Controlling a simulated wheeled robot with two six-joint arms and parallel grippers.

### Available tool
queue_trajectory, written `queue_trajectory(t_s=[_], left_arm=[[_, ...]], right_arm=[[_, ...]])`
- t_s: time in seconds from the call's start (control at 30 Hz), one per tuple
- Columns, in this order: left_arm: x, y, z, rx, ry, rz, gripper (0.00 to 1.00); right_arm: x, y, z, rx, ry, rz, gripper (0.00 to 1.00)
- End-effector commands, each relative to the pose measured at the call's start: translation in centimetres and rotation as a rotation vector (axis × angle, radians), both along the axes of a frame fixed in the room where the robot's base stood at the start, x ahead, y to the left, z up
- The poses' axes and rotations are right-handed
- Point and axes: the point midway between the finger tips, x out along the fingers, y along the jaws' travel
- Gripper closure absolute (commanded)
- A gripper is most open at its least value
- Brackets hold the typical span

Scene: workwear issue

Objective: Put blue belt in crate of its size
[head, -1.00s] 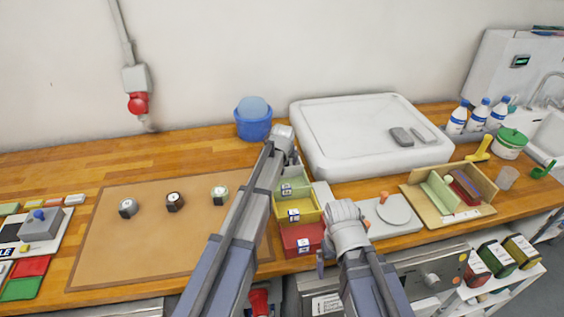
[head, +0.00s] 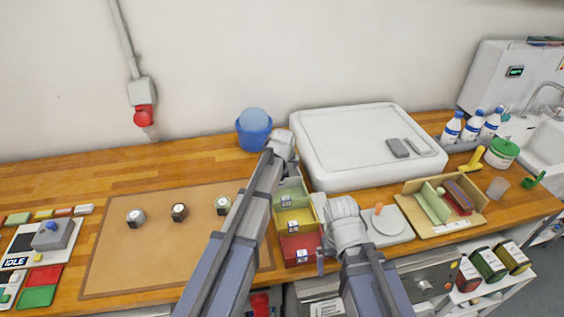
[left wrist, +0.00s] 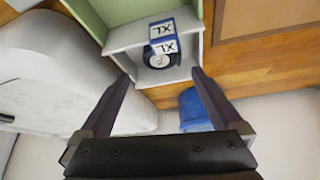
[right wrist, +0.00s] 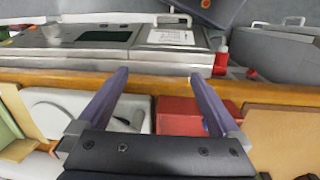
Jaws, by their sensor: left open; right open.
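The blue belt (left wrist: 160,58) is a dark roll with a white face and a blue XL-marked piece. In the left wrist view it sits in the white XL crate (left wrist: 188,73), at the far end of a crate row. My left gripper (left wrist: 161,73) is open and empty, its fingers spread beside that crate, apart from the belt. In the head view my left arm hides the white crate and belt. Nearer stand the green crate (head: 291,187), yellow crate (head: 297,216) and red crate (head: 297,242). My right gripper (right wrist: 158,73) is open and empty, above the counter's front edge near the red crate.
Three other rolls, such as the dark one (head: 179,212), stand on the brown mat (head: 150,258) at left. A blue bucket (head: 254,138) and a big white tray (head: 350,125) are behind. A scale (head: 392,222) and a divided wooden box (head: 452,228) stand at right.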

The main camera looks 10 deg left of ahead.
Motion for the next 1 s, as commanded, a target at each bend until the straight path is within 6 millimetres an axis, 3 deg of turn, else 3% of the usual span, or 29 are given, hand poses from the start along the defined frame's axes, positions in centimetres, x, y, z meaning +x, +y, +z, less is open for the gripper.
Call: queue_trajectory(t_s=[0.03, 0.1, 0.3, 0.77, 1.0], left_arm=[[-0.7, -0.1, 1.6, 0.0, 0.0, -0.001, 0.0], [-1.2, -0.2, 2.5, 0.0, 0.0, -0.001, 0.0], [-2.1, -0.5, 4.0, 0.0, 0.0, -0.001, 0.0], [-2.1, -0.5, 3.8, 0.0, 0.0, 0.0, 0.0], [-1.5, -0.3, 2.5, 0.0, 0.0, 0.0, 0.0]], right_arm=[[0.0, 0.0, 1.6, 0.0, 0.0, 0.0, 0.0], [0.0, 0.0, 2.6, 0.0, 0.0, 0.001, 0.0], [0.0, 0.0, 4.0, 0.0, 0.0, 0.002, 0.0], [0.0, 0.0, 3.8, 0.0, 0.0, 0.002, 0.0], [0.0, 0.0, 2.5, 0.0, 0.0, 0.001, 0.0]])
